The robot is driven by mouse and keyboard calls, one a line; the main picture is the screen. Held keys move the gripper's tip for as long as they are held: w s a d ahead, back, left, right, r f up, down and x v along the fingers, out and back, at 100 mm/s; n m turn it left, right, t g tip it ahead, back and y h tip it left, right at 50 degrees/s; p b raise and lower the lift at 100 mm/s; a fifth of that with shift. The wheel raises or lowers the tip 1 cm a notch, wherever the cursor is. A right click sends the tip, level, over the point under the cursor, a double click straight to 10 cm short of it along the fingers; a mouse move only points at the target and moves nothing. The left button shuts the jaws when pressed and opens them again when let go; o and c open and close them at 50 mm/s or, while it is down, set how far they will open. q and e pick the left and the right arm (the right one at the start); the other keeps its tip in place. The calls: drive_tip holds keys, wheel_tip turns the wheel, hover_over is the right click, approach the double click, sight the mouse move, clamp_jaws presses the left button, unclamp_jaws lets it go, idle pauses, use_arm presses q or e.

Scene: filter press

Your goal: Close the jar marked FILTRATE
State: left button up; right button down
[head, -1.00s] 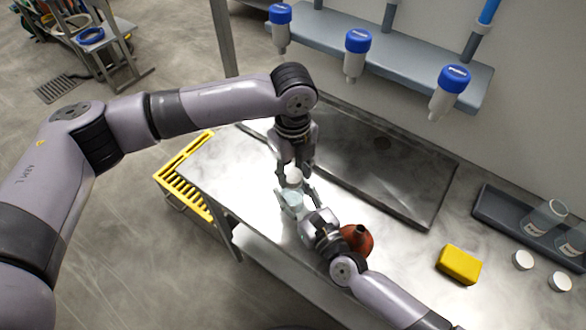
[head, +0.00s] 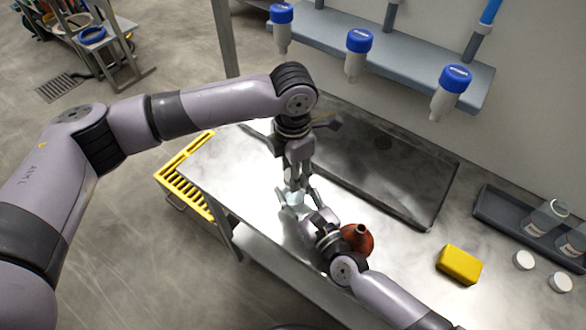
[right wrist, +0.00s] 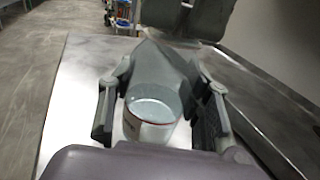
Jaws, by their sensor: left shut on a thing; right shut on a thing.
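A clear jar (head: 296,199) is held upright, as far as I can tell, over the left part of the steel counter. In the right wrist view the jar (right wrist: 150,120) shows a pale label with a red line; its wording is not readable. My right gripper (head: 299,201) is shut on the jar, one finger on each side. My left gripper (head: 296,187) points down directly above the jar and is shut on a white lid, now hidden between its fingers. I cannot tell whether the lid touches the jar's rim.
A red-brown flask (head: 357,239) stands close by my right arm. A yellow sponge (head: 459,264), two white lids (head: 524,260) and a dark tray (head: 484,211) with jars are to the right. A sunken basin (head: 400,170) lies behind; blue-capped bottles (head: 357,55) hang above.

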use_arm(q)
drive_tip(key=o, duration=0.7)
drive_tip(key=shift+o, duration=0.2)
drive_tip(key=shift+r, duration=2.25)
drive_tip(key=shift+c, duration=0.2)
